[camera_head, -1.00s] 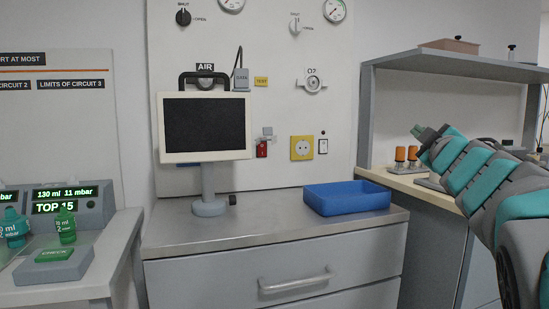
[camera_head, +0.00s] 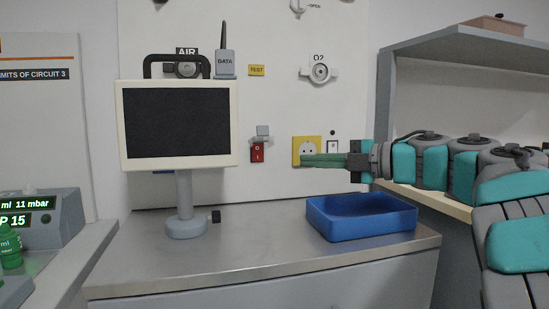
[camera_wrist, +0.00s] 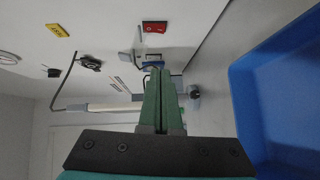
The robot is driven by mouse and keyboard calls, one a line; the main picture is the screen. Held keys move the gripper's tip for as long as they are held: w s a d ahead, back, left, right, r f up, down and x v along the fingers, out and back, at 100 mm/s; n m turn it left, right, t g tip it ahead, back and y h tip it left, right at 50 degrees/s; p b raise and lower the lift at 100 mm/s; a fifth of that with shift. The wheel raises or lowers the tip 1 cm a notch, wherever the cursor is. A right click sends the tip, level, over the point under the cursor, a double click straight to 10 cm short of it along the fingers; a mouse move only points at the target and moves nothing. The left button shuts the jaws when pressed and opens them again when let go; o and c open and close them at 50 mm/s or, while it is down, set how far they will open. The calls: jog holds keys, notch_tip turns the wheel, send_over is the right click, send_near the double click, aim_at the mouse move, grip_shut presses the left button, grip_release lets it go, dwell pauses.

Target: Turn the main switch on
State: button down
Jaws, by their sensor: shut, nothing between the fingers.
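The main switch is most likely the red rocker switch (camera_head: 257,152) marked O and I on the white wall panel, right of the monitor. It also shows in the wrist view as a red block (camera_wrist: 154,27) near the top. A small grey flap or cover (camera_head: 263,131) sits just above it in the head view. My gripper (camera_head: 303,160) is shut and empty, its green fingers pointing left, in front of the yellow socket and to the right of the switch. In the wrist view the shut fingers (camera_wrist: 161,70) point up the picture, apart from the switch.
A dark-screened monitor (camera_head: 178,122) stands on the metal counter (camera_head: 255,240). A blue tray (camera_head: 360,222) lies below my gripper. A yellow socket (camera_head: 297,145) is partly covered by my fingers. A grey shelf (camera_head: 450,55) stands at right.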

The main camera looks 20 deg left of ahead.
dwell(0.3)
send_near(253, 159)
jog(key=s+a, duration=0.1)
jog(key=a, duration=0.3)
jog(key=shift+w+a+f+p, duration=0.15)
jog(key=shift+w+a, duration=0.25)
jog(key=shift+w, duration=0.2)
jog(key=shift+w+a+f+p, duration=0.1)
jog(key=shift+w+a+p, duration=0.05)
jog(key=shift+w+a, duration=0.35)
jog(key=shift+d, duration=0.1)
